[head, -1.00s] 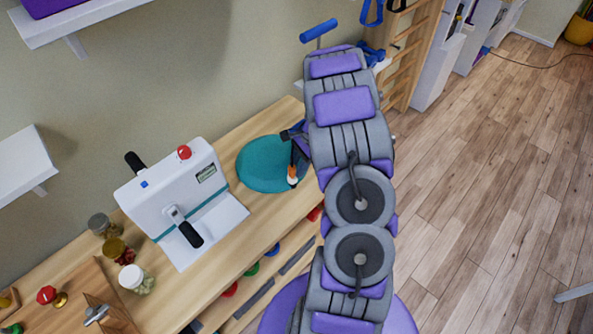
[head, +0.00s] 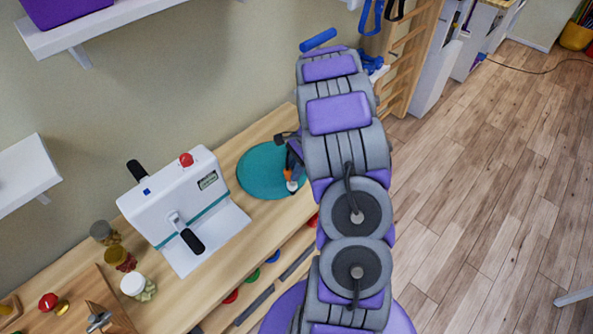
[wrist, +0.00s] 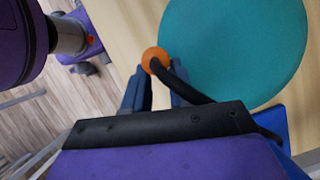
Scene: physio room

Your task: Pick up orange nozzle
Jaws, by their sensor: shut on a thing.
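The orange nozzle (wrist: 155,58) shows in the wrist view as a round orange end between my fingertips, with a black curved tube beside it. My gripper (wrist: 156,80) is shut on it, with one blue finger on each side. In the head view the orange nozzle (head: 288,174) is small and partly hidden by my gripper (head: 291,164), with a whitish bit below it. Both are over the right edge of a round teal disc (head: 258,170) on the wooden bench. I cannot tell whether the nozzle touches the disc.
A white machine (head: 175,200) with black handles and a red knob stands left of the disc on the bench (head: 235,255). Several jars (head: 132,282) stand further left. White shelves (head: 22,172) hang on the wall. Open wooden floor (head: 490,200) lies to the right.

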